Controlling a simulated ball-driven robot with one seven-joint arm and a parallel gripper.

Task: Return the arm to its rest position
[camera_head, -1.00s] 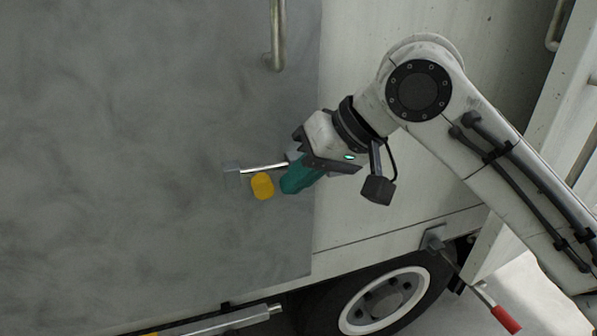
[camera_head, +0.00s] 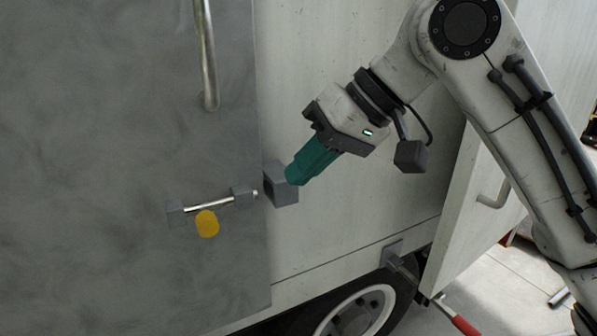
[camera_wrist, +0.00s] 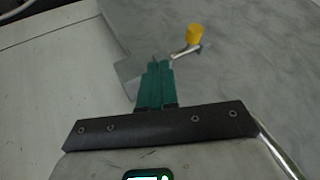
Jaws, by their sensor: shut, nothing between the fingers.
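My gripper (camera_head: 292,177) has teal fingers and is shut with nothing in it. In the head view its tips point down and left, in front of a grey block (camera_head: 283,190) on the pale truck side; I cannot tell whether they touch. In the wrist view the gripper (camera_wrist: 157,66) shows as two teal fingers pressed together. Left of it, on the grey door panel (camera_head: 120,130), is a metal bolt (camera_head: 212,204) with a yellow tab (camera_head: 207,223). The yellow tab also shows in the wrist view (camera_wrist: 194,33), beyond the fingertips.
A vertical metal handle (camera_head: 208,60) is on the grey door. A wheel (camera_head: 360,312) is below the truck side. A red-tipped lever (camera_head: 462,324) sticks out at lower right. A pale open panel with a handle (camera_head: 493,196) stands on the right, behind my arm.

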